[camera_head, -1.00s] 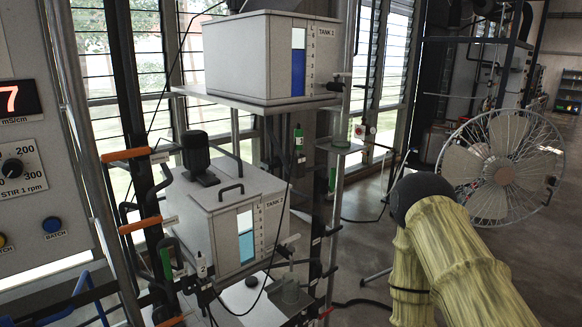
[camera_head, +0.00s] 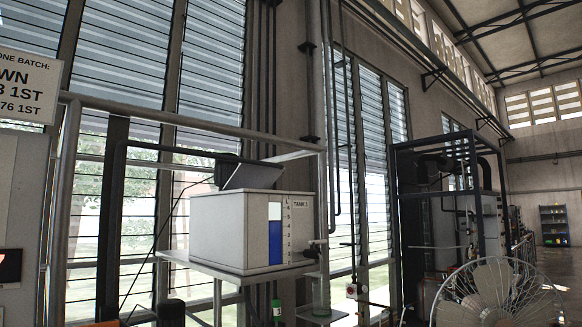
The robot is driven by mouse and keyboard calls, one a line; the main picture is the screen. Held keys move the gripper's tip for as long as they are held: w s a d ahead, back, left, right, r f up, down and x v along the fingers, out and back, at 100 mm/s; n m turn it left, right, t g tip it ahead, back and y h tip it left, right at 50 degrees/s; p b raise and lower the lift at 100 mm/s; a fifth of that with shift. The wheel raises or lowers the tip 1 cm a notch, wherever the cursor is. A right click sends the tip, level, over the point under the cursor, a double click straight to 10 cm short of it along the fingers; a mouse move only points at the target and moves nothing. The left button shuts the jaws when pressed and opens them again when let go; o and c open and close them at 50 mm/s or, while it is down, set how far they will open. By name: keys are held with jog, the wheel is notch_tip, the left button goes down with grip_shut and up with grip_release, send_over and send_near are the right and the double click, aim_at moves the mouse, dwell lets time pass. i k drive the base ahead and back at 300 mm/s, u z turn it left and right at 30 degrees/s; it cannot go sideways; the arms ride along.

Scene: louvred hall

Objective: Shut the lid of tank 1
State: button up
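Tank 1 (camera_head: 230,230) is a pale grey box on a raised shelf, with a level window showing blue liquid (camera_head: 275,243) and a "TANK 1" label. My gripper is not in view.
The shelf (camera_head: 240,269) under the tank has a grey pipe frame (camera_head: 190,126) around it. A valve (camera_head: 314,245) sticks out at the tank's right. A large fan (camera_head: 495,293) stands at the lower right. Louvred windows (camera_head: 209,75) are behind.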

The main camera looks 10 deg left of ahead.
aim_at(246, 176)
jog(key=z, duration=0.4)
jog(key=k, duration=0.85)
jog(key=u, duration=0.5)
jog(key=i, duration=0.65)
jog(key=u, duration=1)
jog(key=i, duration=0.95)
jog(key=z, duration=0.05)
